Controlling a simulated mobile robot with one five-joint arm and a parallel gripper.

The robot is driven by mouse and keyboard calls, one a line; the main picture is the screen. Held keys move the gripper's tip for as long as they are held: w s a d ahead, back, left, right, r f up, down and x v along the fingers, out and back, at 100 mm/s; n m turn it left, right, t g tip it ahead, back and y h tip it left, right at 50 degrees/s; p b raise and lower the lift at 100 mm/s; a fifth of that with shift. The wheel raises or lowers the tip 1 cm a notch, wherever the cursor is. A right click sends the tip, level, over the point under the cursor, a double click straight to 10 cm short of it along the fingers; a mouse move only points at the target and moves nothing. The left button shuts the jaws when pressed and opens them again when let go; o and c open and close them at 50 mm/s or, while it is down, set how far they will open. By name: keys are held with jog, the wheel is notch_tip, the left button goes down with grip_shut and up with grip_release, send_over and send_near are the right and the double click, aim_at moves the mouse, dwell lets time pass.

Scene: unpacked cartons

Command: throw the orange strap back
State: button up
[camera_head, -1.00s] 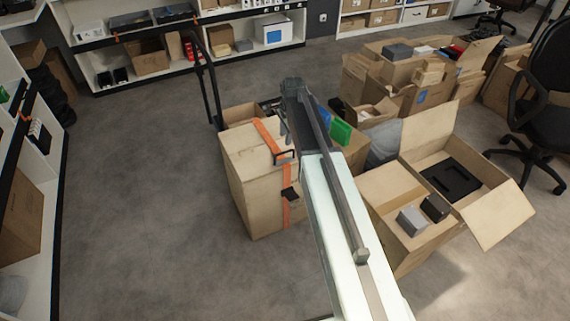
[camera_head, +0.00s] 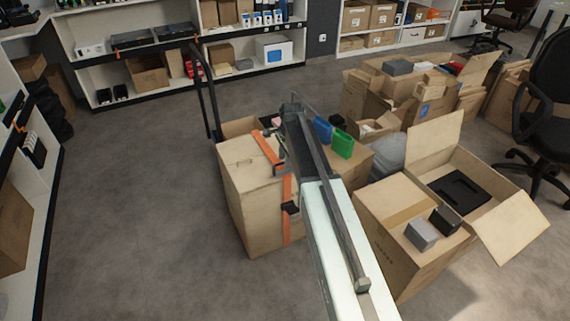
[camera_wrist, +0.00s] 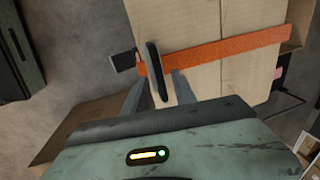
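The orange strap (camera_head: 287,191) runs over the top of a tall closed carton (camera_head: 245,185) and down its front side. In the wrist view the strap (camera_wrist: 225,52) lies flat across the carton face (camera_wrist: 205,20). A black loop-like piece (camera_wrist: 157,72) stands up from the strap, with a small black block (camera_wrist: 123,61) at the strap's left end. My gripper (camera_wrist: 158,85) is open, its two grey fingers apart on either side of the black loop's lower end. Contact cannot be told. In the head view my arm hides most of the gripper and part of the strap.
A blue and a green binder (camera_head: 342,146) stand in a carton just right of my arm. A black upright handle (camera_head: 207,95) rises behind the strapped carton. Clear floor (camera_head: 130,190) lies to the left.

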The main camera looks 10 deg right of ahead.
jog(key=shift+r, duration=0.1)
grip_shut()
jog(key=shift+a, duration=0.1)
dwell(1.1)
